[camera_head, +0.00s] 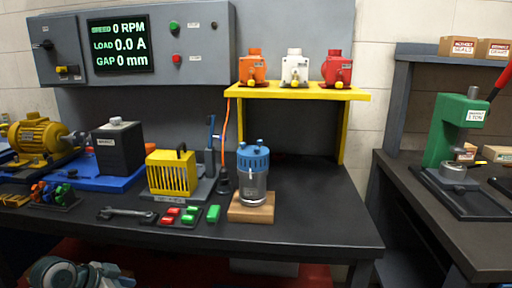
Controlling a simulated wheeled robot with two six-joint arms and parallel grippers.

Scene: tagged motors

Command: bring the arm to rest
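Neither of my grippers shows in the head view, and I cannot see whether they hold anything. A blue-topped silver motor (255,181) stands upright on a wooden block (251,208) on the dark workbench (310,215). A yellow motor (38,138) lies on its side at the far left. A yellow slatted guard (171,174) stands in the middle of the bench. A rounded grey-teal object (75,272) is cut off at the lower left edge; I cannot tell what it is.
A yellow shelf (310,93) holds orange, white and red units. A wrench (127,213) and red and green pieces lie near the bench's front. A green press (455,135) stands on the right bench. The main bench is clear right of the blue-topped motor.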

